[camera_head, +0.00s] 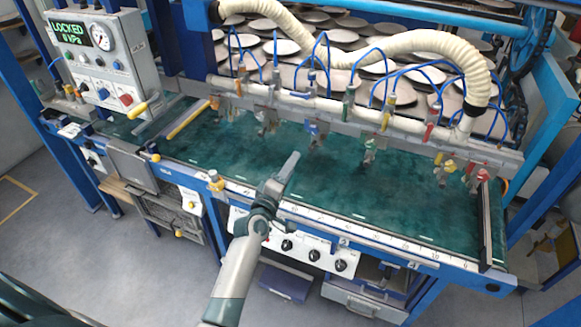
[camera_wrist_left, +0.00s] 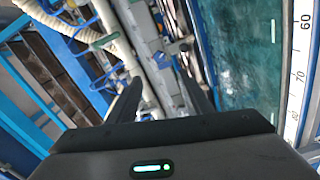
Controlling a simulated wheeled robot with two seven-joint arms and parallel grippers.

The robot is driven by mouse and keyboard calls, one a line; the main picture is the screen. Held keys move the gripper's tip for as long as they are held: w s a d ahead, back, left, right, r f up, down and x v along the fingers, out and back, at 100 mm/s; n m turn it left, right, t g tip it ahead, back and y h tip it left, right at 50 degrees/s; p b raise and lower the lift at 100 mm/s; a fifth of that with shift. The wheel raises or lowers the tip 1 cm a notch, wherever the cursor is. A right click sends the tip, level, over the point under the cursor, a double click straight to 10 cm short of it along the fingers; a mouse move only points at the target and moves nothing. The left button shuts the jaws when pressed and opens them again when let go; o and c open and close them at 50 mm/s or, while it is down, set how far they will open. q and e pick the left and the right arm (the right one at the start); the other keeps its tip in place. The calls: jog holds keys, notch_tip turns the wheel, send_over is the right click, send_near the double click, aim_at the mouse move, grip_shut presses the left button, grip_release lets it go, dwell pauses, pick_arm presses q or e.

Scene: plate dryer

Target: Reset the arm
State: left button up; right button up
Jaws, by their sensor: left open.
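My left arm (camera_head: 233,278) reaches up from the lower middle of the head view. Several clamps on a bar are beyond the fingers. My right gripper is in neither view.
The green bed (camera_head: 400,205) has a ruled front rail (camera_head: 340,226). A clamp bar (camera_head: 330,120) with blue hoses and a thick cream hose (camera_head: 370,50) spans the back. A control box (camera_head: 100,55) reading LOCKED stands at left. Grey floor (camera_head: 110,255) is open at front left.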

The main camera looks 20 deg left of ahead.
pick_arm(q)
jog(key=shift+f, duration=0.1)
jog(key=s+d+f+m+g+b, duration=0.1)
jog(key=s+f+m+g+b, duration=0.2)
jog(key=s+f, duration=0.8)
jog(key=s+d+f+m+g+b, duration=0.2)
jog(key=f+g, duration=0.1)
jog(key=f, duration=1.7)
jog(key=s+d+f+m+g+b, duration=0.1)
jog(key=s+f+m+g+b, duration=0.15)
jog(key=s+f, duration=0.85)
jog(key=s+f+m+g+b, duration=0.2)
jog(key=s+f, duration=0.6)
jog(key=f, duration=0.2)
jog(key=s+f+m+g+b, duration=0.2)
jog(key=s+f+m, duration=0.1)
jog(key=s+f, duration=0.65)
jog(key=s+a+f+m+g+b, duration=0.1)
jog(key=s+f+m+g, duration=0.1)
jog(key=s+f, duration=0.4)
jog(key=s+a+f+m+g+b, duration=0.2)
jog(key=s+f, duration=0.4)
jog(key=s, duration=1.1)
jog(key=shift+a+m+y+b, duration=0.15)
jog(key=shift+m+y+b, duration=0.15)
jog(key=shift+m, duration=0.15)
jog(key=shift+g, duration=0.25)
